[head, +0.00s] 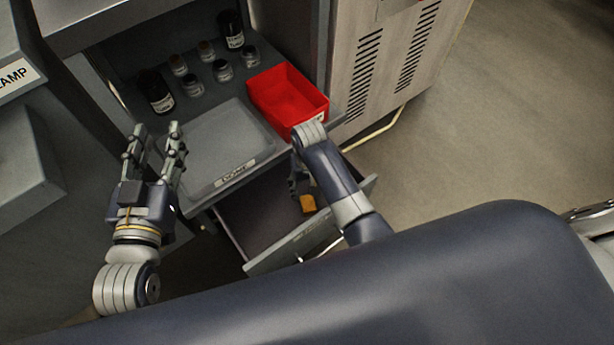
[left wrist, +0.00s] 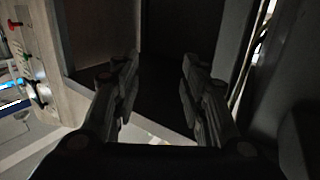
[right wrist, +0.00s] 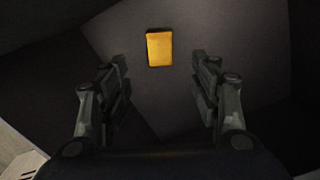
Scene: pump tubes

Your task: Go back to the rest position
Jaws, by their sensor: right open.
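My left gripper (head: 156,138) is at the left of the head view, fingers up and apart, beside the grey tray. In the left wrist view the left gripper (left wrist: 160,65) is open with nothing between its fingers. My right arm reaches down over the open drawer (head: 262,215), and its gripper (head: 293,183) is mostly hidden behind the arm. In the right wrist view the right gripper (right wrist: 160,75) is open and empty. A small yellow-orange block (head: 307,203) lies in the drawer; it also shows beyond the right fingertips in the right wrist view (right wrist: 160,47).
A red bin (head: 287,92) stands at the right of the worktop, close to my right arm. A grey tray (head: 215,145) lies in front of several small jars (head: 222,70) and dark bottles (head: 156,90). A vented cabinet (head: 385,60) stands at right. Open floor (head: 520,100) lies beyond it.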

